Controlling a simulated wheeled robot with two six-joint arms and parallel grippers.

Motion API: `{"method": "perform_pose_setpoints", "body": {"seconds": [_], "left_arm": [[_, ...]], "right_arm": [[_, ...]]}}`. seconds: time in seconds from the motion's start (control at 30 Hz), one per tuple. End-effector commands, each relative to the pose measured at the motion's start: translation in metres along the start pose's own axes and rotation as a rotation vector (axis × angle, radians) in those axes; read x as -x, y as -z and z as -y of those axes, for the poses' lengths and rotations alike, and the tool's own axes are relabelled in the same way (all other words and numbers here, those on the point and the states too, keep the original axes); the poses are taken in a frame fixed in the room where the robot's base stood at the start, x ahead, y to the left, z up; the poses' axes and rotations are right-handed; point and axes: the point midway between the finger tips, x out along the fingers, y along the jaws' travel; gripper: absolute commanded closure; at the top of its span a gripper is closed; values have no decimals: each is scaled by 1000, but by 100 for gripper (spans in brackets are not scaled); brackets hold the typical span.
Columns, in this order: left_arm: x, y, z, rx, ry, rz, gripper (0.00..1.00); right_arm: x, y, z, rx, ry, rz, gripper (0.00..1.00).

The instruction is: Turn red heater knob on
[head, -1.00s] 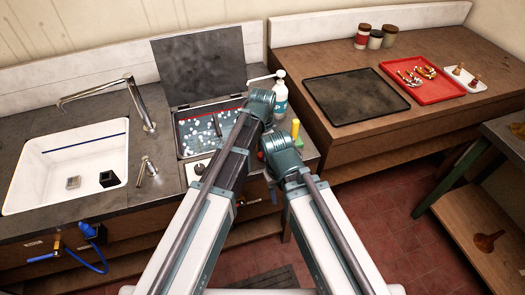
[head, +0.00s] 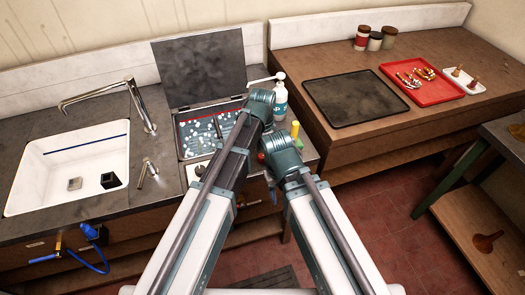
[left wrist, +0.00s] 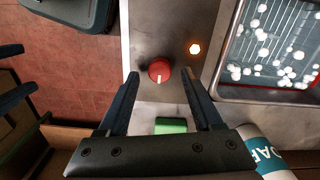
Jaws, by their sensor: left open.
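The red heater knob (left wrist: 160,70) sits on the metal panel beside the bath, its white mark pointing down in the left wrist view. In the head view a small red patch of it (head: 262,157) shows beside my arm links. My left gripper (left wrist: 160,78) is open, with one finger on each side of the knob and a gap at both sides. I cannot tell how high the fingertips are above the panel. In the head view my arm links hide most of the gripper. The right gripper's jaws are not clear.
The bath (head: 187,155) with white floating beads lies beside the knob, its dark lid raised. A green block (left wrist: 171,125) and a white bottle (left wrist: 264,152) stand close to my left gripper. The sink (head: 75,165) is at the left.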

Motion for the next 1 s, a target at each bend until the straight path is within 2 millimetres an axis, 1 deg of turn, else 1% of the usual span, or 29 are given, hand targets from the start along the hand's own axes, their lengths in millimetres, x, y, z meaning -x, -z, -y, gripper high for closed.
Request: {"method": "perform_pose_setpoints", "body": {"seconds": [0.03,0.17,0.7,0.83,1.0], "left_arm": [[10,0,0,0,0,0,33],[26,0,0,0,0,0,33],[110,0,0,0,0,0,33],[124,0,0,0,0,0,33],[129,0,0,0,0,0,33]], "right_arm": [[10,-1,-1,0,0,0,50],[26,-2,-2,0,0,0,50],[110,-6,-10,0,1,0,50],[123,-7,-12,-4,1,0,50],[128,-8,-12,-6,2,0,50]]}}
